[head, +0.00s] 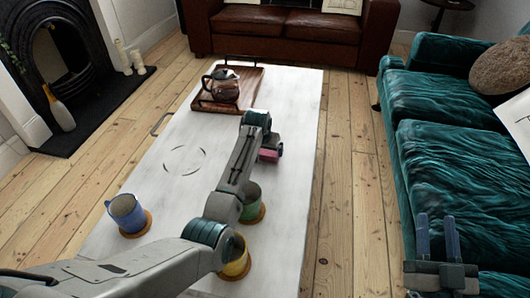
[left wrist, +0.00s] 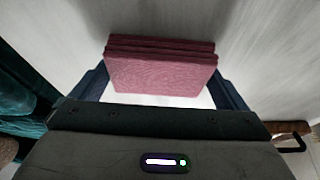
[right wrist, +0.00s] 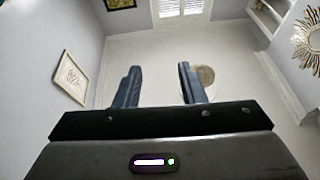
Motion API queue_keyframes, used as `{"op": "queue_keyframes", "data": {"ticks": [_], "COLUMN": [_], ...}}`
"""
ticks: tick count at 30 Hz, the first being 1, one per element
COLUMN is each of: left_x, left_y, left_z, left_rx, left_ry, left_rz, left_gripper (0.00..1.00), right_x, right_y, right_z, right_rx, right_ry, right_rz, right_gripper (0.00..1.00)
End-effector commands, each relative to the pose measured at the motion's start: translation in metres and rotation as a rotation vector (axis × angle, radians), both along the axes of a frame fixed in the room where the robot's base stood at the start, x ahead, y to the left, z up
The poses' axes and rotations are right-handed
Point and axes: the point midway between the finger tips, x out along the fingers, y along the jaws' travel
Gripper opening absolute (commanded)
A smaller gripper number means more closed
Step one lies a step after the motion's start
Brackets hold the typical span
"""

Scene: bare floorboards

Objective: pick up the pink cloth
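The pink cloth (left wrist: 160,72) is a folded, layered block. In the left wrist view it lies between the two fingers of my left gripper (left wrist: 161,80), spanning most of the gap. The fingers are wide apart, beside the cloth's ends; whether they touch it is hard to tell. In the head view my left gripper (head: 270,150) is low at the right side of the white table (head: 180,190), with the pink cloth (head: 268,155) showing at its tip. My right gripper (head: 438,238) is open and empty in front of the teal sofa; its parted fingers show in the right wrist view (right wrist: 158,85).
A blue mug (head: 127,213), a green mug (head: 251,200) and a yellow mug (head: 238,260) stand on coasters. A teapot (head: 224,86) sits on a wooden tray (head: 206,106) at the far end. A teal sofa (head: 440,110) flanks the right. The table's middle is clear.

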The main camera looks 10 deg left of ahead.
Motion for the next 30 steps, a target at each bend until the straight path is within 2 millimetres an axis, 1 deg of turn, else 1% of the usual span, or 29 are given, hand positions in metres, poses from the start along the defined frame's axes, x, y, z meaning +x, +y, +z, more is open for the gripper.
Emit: {"op": "queue_keyframes", "data": {"ticks": [10,15,20,23,24,26,30], "left_x": [0.0,0.0,0.0,0.001,-0.007,-0.02,-0.047], "left_y": [0.0,0.0,0.0,0.0,0.004,0.011,0.024], "left_z": [0.001,0.007,0.022,0.039,0.038,0.038,0.042], "left_rx": [0.0,0.0,0.0,0.0,0.001,0.001,0.001], "left_ry": [0.0,0.0,-0.001,-0.003,0.002,0.002,0.0], "left_rz": [0.0,0.0,0.0,0.0,0.001,0.003,0.001], "left_gripper": [0.73,0.73,0.73,0.73,0.73,0.73,0.73], "right_x": [0.0,0.001,0.0,-0.004,-0.007,-0.014,-0.034], "right_y": [0.0,0.0,0.001,0.003,0.003,0.005,0.009], "right_z": [-0.001,-0.005,-0.031,-0.055,-0.067,-0.085,-0.124], "right_rx": [0.001,0.002,0.013,0.021,0.024,0.03,0.043], "right_ry": [0.004,0.037,0.179,0.314,0.378,0.477,0.695], "right_rz": [0.0,0.001,0.006,0.012,0.016,0.022,0.037], "right_gripper": [0.36,0.36,0.36,0.36,0.36,0.36,0.36]}}
